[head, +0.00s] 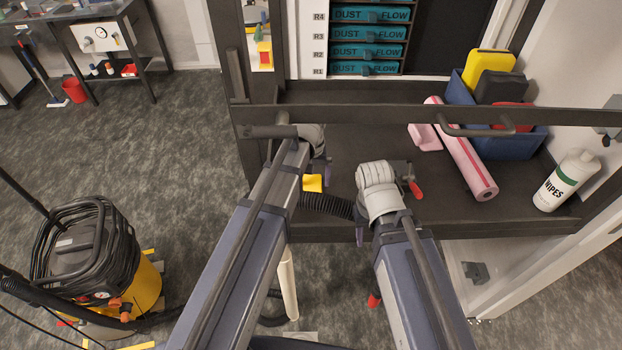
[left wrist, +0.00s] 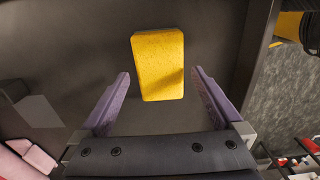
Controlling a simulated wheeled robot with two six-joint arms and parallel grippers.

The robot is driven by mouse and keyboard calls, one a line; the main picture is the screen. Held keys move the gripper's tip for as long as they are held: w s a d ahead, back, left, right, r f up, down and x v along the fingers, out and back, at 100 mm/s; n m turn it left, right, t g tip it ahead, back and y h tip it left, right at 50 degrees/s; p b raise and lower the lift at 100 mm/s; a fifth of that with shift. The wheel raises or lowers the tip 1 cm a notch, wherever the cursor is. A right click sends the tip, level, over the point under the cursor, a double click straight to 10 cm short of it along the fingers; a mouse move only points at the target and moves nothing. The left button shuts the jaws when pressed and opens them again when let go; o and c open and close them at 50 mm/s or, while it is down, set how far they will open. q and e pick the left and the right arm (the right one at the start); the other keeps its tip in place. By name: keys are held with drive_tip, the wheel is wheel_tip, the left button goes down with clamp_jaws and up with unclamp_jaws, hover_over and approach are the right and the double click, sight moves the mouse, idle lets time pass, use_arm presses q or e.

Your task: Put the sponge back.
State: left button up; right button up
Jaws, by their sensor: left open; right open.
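A yellow sponge (head: 312,183) lies on the dark bench top (head: 345,140) near its front left. In the left wrist view the sponge (left wrist: 158,55) is a plain yellow block, its near end between the tips of my open left gripper (left wrist: 160,88). A gap shows on both sides, and neither finger touches it. In the head view my left arm hides most of that gripper; one purple finger shows beside the sponge. My right gripper (head: 361,234) is open at the bench's front edge, mostly hidden under its own wrist. I see nothing held in it.
A blue bin (head: 515,146) at the back right holds yellow, black and red blocks. A pink roll (head: 465,155), a pink block (head: 425,137) and a wipes bottle (head: 566,180) stand or lie nearby. A dark rail (head: 380,116) crosses above the bench. A red-handled tool (head: 415,189) lies near my right wrist.

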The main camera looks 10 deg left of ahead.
sight(311, 187)
use_arm(q)
wheel_tip(311, 187, up, 4)
drive_tip(key=p, duration=0.3)
drive_tip(key=s+d+m, duration=0.3)
drive_tip(key=s, duration=0.5)
drive_tip(key=s+d+m+y, duration=0.1)
drive_tip(key=s+d+m, duration=0.2)
drive_tip(key=s, duration=0.4)
drive_tip(key=shift+s, duration=0.35)
